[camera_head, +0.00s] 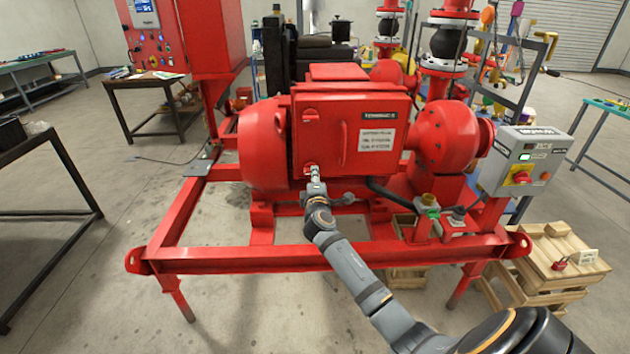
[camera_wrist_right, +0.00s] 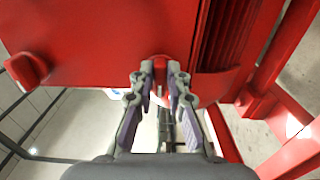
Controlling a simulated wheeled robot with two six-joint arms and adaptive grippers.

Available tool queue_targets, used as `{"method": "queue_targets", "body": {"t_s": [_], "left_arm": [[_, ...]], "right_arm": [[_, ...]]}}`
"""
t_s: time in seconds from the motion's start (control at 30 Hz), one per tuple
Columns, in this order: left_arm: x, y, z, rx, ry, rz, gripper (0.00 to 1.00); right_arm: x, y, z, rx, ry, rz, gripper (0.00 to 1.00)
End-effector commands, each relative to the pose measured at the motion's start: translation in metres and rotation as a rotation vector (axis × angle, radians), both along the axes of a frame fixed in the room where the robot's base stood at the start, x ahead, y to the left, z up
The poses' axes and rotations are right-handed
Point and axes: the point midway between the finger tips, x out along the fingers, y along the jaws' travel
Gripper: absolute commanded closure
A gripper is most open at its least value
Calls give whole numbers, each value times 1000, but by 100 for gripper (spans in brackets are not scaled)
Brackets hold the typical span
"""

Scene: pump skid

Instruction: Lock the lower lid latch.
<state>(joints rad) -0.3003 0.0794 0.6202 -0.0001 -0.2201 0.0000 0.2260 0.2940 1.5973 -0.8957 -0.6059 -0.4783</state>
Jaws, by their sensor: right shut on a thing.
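The upper latch (camera_head: 310,116) sits at the lid's left edge. The lower latch (camera_head: 311,167) is at the lower left corner, mostly covered by my right gripper (camera_head: 315,177). In the right wrist view the gripper (camera_wrist_right: 161,72) has its two fingertips on either side of the small red lower latch (camera_wrist_right: 160,64), shut on it. The exact angle of the latch is hidden by the fingers. My left gripper is not in view.
A fixed handle (camera_head: 343,143) stands out from the lid. A grey control box (camera_head: 522,160) stands to the right.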

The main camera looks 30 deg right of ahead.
Motion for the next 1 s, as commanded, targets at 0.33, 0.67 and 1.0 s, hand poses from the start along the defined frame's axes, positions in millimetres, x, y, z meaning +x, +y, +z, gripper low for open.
{"method": "queue_targets", "body": {"t_s": [0.33, 0.67, 1.0], "left_arm": [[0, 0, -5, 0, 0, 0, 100], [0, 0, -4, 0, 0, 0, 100], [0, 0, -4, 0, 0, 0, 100]], "right_arm": [[0, 0, -1, 38, -21, -1, 100], [0, 0, -1, 39, -21, 0, 81], [0, 0, -1, 36, -21, 0, 62]]}}
